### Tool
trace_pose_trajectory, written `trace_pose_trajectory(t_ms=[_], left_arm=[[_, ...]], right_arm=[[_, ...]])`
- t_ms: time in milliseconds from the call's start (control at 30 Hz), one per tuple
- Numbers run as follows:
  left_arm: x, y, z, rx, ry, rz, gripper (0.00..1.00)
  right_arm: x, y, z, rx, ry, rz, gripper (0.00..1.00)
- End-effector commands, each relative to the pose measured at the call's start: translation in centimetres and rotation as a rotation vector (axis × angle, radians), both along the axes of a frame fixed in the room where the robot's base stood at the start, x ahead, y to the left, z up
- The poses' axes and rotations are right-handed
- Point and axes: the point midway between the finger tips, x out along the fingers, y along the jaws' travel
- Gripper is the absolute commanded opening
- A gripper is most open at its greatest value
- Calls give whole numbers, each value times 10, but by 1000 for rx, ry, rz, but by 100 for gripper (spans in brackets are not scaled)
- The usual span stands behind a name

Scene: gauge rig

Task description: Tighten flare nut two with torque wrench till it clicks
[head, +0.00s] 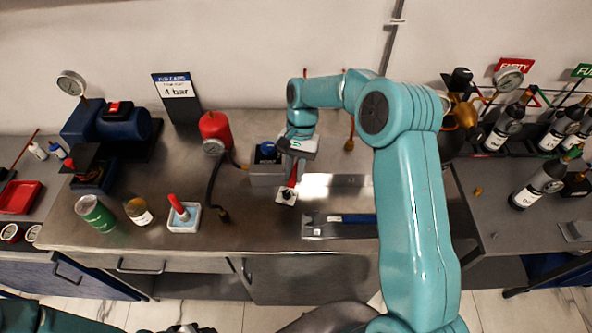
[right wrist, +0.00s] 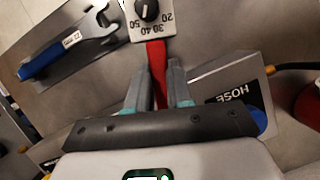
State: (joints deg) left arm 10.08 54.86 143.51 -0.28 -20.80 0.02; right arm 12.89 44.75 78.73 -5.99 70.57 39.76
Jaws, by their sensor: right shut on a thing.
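My right gripper (head: 292,168) reaches down over the steel bench and is shut on a red handle (right wrist: 155,72). Beyond the fingers in the right wrist view is a white plate (right wrist: 148,12) with a black knob and a scale of numbers; whether it is joined to the handle is unclear. A blue-handled tool with a metal head (right wrist: 50,58) lies on a metal tray, also seen in the head view (head: 352,218). I cannot tell which tool is the torque wrench. Flare nut two cannot be made out. A dark part at the bottom edge may be my left gripper (head: 190,328).
A grey box marked HOSE (right wrist: 235,88) stands close beside my right gripper. A red cylinder (head: 214,130) with a hose is left of it. A white dish (head: 184,218), a green can (head: 95,213) and a blue pump (head: 125,128) stand farther left. Dark bottles (head: 505,128) stand at right.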

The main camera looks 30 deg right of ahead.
Motion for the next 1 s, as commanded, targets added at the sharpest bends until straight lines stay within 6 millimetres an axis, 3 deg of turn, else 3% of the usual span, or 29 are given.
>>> trace_pose_trajectory(t_ms=[1000], left_arm=[[0,0,0,0,0,0,47]], right_arm=[[8,9,0,3,5,-94,0]])
